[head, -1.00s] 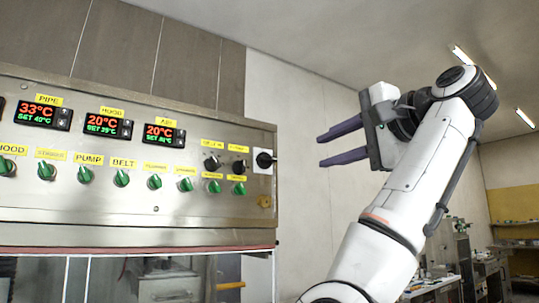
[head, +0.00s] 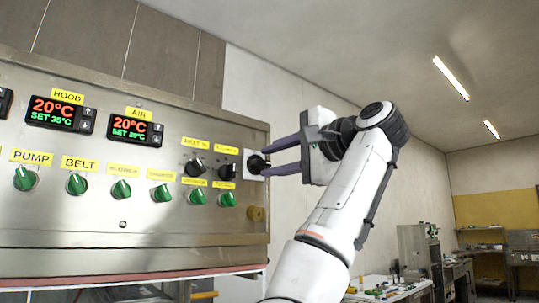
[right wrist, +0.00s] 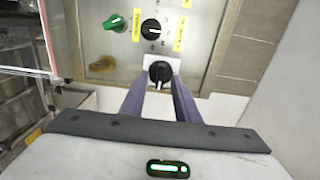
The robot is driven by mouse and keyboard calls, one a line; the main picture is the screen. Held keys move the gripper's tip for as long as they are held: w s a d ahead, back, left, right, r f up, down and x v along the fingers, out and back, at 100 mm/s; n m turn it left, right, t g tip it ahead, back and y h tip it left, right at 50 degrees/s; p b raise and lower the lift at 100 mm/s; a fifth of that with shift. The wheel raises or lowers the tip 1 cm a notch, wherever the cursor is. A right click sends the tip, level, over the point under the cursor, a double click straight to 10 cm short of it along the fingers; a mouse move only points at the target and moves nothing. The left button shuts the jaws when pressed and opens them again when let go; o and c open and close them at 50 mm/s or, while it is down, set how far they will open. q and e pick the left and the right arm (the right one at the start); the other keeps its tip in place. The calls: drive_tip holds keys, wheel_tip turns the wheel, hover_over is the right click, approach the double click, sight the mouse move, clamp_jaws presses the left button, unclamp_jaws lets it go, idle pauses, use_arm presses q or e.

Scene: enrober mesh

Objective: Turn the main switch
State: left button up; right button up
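The main switch (head: 257,164) is a black rotary knob on a white plate at the right end of the steel control panel. It also shows in the right wrist view (right wrist: 160,71), with its white mark toward the bottom of the picture. My right gripper (head: 267,162) is open, its two purple fingers pointing at the switch. In the right wrist view, the fingertips (right wrist: 160,83) lie one on each side of the knob, with a gap between them; I cannot tell whether they touch it. My left gripper is not in view.
The panel (head: 75,225) carries several green knobs, two black knobs (head: 196,167) close left of the switch, and temperature displays (head: 135,129). A brass-coloured fitting (head: 256,214) sits below the switch. Right of the panel is open space before a pale wall.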

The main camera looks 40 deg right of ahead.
drive_tip(key=shift+w+a, duration=0.1)
drive_tip(key=shift+w, duration=0.6)
clamp_jaws()
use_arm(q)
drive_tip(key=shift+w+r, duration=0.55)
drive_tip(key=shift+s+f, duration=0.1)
